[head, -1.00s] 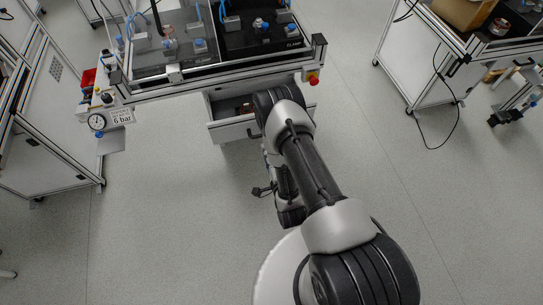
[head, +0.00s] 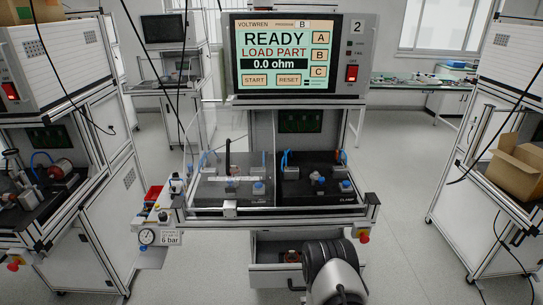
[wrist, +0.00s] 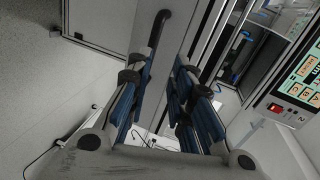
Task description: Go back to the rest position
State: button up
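My gripper (wrist: 166,68) shows in the wrist view with its two blue-padded fingers apart and nothing visible between them. In the head view only a dark and grey part of my arm shows at the bottom, in front of the test station; my gripper is hidden there. The station's screen (head: 285,52) reads READY, LOAD PART, 0.0 ohm. The screen also shows at the right edge of the wrist view (wrist: 305,78).
The station's drawer (head: 275,278) stands open below the bench, close to my arm. Red emergency buttons (head: 364,237) stick out at bench corners. Benches stand left and right, the right one with a cardboard box (head: 517,165). Grey floor (head: 405,225) is clear between them.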

jog(key=w+r+n+g, duration=0.3)
jog(key=w+r+n, duration=0.2)
jog(key=w+r, duration=0.6)
jog(key=s+r+n+g, duration=0.2)
jog(key=s+r+n, duration=0.25)
jog(key=r, duration=0.95)
jog(key=s+r+n+g, duration=0.2)
jog(key=s+r, duration=0.2)
jog(key=s, duration=0.6)
jog(key=s+r+n+g, duration=0.1)
jog(key=s+r+n, duration=0.2)
jog(key=s, duration=0.7)
jog(key=s+d+r+n+g, duration=0.1)
jog(key=s+r+n+g, duration=0.1)
jog(key=s+r, duration=0.4)
jog(key=s+n, duration=0.1)
jog(key=s, duration=0.4)
jog(key=shift+r+g, duration=0.3)
jog(key=shift+r, duration=0.1)
jog(key=shift+o, duration=0.4)
